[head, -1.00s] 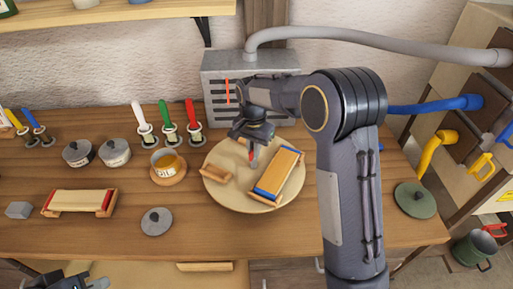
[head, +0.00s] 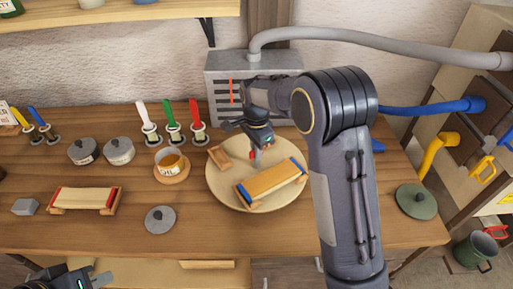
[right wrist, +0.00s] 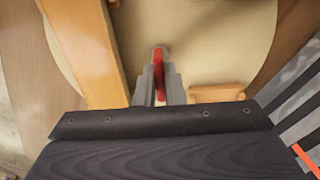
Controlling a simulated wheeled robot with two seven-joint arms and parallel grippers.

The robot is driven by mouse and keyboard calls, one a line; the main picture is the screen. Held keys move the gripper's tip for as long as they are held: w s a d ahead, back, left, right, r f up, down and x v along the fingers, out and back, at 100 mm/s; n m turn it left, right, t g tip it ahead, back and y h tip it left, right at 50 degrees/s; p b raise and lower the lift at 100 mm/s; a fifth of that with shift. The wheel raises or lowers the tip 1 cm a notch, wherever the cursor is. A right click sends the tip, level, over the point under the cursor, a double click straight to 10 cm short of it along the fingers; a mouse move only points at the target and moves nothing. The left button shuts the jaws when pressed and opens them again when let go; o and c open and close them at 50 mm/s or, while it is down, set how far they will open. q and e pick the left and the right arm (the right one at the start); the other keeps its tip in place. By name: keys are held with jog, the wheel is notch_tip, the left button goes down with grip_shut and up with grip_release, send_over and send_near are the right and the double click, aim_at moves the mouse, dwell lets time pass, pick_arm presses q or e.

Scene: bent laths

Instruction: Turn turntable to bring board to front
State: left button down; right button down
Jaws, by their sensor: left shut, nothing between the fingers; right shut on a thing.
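The round pale turntable (head: 222,184) sits on the workbench. It also shows in the right wrist view (right wrist: 205,35). The board (head: 270,181), wooden with blue ends, lies slanted across its front right part; its wooden edge shows in the right wrist view (right wrist: 88,55). A small wooden block (head: 219,157) is at the turntable's back left. My right gripper (head: 256,158) is over the turntable, shut on an upright red peg (right wrist: 158,72) between the block and the board. My left gripper (head: 96,279) is at the bottom left edge, partly cut off, shut and empty.
A grey vented box (head: 225,92) is behind. A green lid (head: 416,200) lies at the right.

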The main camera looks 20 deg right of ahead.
jog(key=shift+r+m+p, duration=0.1)
jog(key=shift+m+p, duration=0.6)
jog(key=shift+m, duration=2.5)
jog(key=c, duration=1.5)
grip_release()
jog(key=shift+r, duration=3.85)
